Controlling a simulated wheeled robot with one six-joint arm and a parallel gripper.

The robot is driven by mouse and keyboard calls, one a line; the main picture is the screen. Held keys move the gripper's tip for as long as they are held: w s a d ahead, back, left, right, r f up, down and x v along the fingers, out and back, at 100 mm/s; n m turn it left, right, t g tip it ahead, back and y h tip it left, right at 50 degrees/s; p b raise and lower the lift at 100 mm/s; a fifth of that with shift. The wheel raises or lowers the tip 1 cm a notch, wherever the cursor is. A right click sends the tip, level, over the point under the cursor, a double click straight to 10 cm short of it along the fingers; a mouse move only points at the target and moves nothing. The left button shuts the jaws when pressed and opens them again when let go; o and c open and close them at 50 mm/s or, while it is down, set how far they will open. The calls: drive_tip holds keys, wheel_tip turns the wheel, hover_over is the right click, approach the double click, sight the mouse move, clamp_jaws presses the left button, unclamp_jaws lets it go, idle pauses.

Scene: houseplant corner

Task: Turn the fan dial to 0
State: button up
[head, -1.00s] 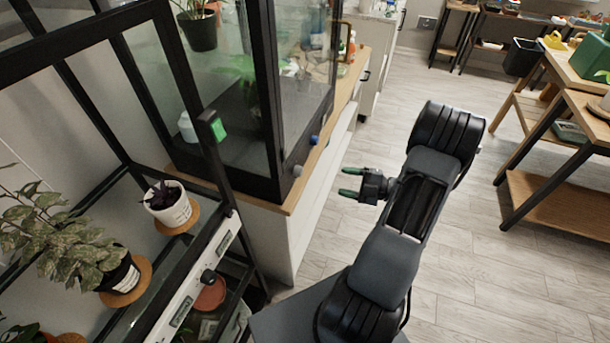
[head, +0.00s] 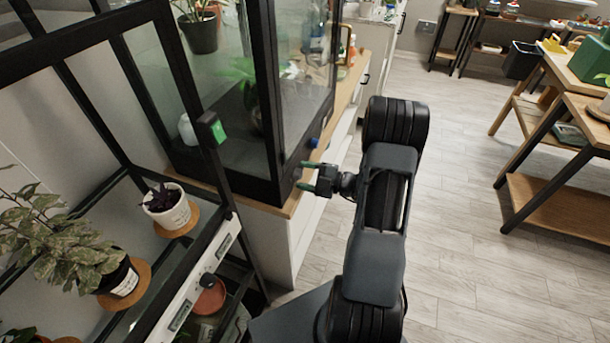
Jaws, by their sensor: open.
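On the dark frame of the glass cabinet there are two small knobs, a blue knob (head: 314,142) and a grey knob (head: 297,172). A black knob (head: 208,280) sits on the white panel of the shelf unit at the lower left. I cannot read any markings, so I cannot tell which is the fan dial. My gripper (head: 302,175) is open and empty, its two green-tipped fingers pointing left. In the head view the fingertips lie around the grey knob's place; whether they touch it I cannot tell.
The glass cabinet (head: 262,100) stands on a wood-topped white cupboard (head: 310,235). The black shelf unit at left holds a white pot (head: 170,218) and a leafy plant (head: 65,240). A wooden bench (head: 560,200) stands at right. The floor between is clear.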

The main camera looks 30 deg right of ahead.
drive_tip(key=shift+w+a, duration=0.1)
drive_tip(key=c, duration=0.9)
